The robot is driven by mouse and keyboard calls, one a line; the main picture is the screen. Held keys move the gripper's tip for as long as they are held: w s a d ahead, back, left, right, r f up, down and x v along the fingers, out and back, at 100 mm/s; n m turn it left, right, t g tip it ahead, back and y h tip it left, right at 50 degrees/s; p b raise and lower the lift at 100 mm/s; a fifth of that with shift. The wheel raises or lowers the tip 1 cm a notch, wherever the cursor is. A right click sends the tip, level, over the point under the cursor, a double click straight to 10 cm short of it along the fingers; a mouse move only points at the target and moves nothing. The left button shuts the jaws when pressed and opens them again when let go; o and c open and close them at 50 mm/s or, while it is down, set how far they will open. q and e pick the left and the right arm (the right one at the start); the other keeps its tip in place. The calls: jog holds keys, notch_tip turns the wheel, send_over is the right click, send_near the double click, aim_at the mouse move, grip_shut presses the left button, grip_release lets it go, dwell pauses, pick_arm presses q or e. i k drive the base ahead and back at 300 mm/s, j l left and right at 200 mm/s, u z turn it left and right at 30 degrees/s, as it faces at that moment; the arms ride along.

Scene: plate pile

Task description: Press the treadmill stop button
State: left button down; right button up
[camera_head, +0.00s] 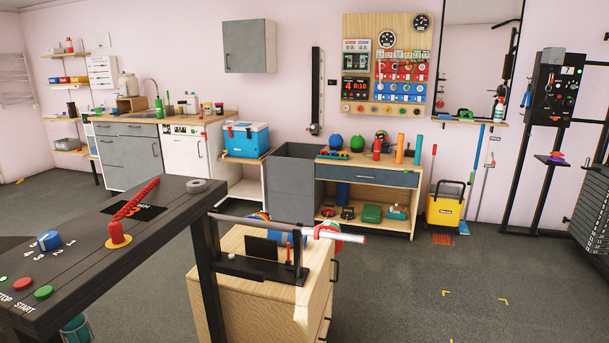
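The treadmill console (90,262) is a dark panel at the lower left in the head view. A red round button (22,284) sits near its lower left edge, with the partly cut-off label STOP beside it. A green button (44,292) labelled START is just right of the red one. A blue knob (48,240) with numbers around it is farther up the panel. A red coiled cord runs to a red plug (116,234) on a yellow base. Neither of my grippers shows in this view.
A wooden cabinet (255,315) carrying a rack with a metal bar (290,227) stands right of the console. A dark post (207,270) rises between them. A blue cooler (245,139), a shelf unit (366,172) and a yellow bucket (444,210) stand farther back. The floor at right is mostly clear.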

aim_at(24, 283)
jog(key=u, duration=1.45)
